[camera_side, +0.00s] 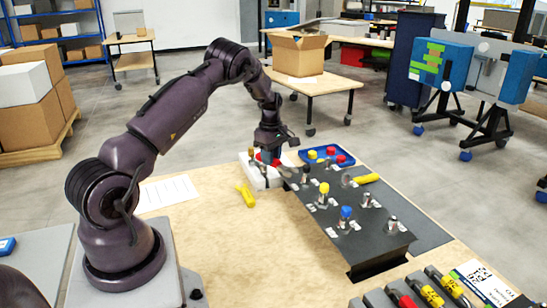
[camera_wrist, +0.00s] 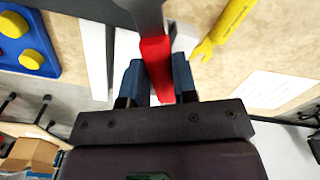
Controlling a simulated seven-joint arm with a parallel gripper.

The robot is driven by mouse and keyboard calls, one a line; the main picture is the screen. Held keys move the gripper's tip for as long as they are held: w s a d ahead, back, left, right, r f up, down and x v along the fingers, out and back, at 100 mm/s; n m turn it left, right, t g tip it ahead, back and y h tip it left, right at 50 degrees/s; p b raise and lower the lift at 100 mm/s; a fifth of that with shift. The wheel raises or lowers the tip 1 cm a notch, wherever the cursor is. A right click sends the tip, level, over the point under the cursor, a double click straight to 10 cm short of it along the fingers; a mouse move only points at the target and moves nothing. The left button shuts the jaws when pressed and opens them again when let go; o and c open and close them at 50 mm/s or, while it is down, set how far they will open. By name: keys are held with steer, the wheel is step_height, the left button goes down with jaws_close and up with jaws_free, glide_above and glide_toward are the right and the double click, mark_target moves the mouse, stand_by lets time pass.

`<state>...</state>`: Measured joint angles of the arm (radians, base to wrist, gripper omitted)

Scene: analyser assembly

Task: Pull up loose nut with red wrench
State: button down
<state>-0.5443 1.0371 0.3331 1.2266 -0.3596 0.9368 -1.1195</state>
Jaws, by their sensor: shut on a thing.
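My gripper (camera_side: 270,155) is at the far end of the bench, low over a white block (camera_side: 257,180). In the wrist view its blue fingers (camera_wrist: 159,85) are closed on the red handle of the red wrench (camera_wrist: 157,58). The wrench's grey metal part runs up out of that picture, so its jaw is hidden there. The dark board (camera_side: 385,238) carries several upright fittings, among them one with a yellow cap (camera_side: 324,188), one with a blue cap (camera_side: 346,212) and bare metal ones (camera_side: 366,198). I cannot tell which nut is loose.
A yellow wrench (camera_side: 246,195) lies beside the white block, and it also shows in the wrist view (camera_wrist: 225,28). Another yellow handle (camera_side: 366,179) is at the board's right side. A blue tray (camera_side: 344,164) holds yellow and red caps. The left bench surface is mostly clear.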

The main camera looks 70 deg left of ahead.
steer(key=shift+s+r, duration=0.45)
steer(key=shift+s, duration=0.15)
steer(key=shift+s+r, duration=0.4)
steer(key=shift+s, duration=0.2)
step_height(320, 180, up, 7)
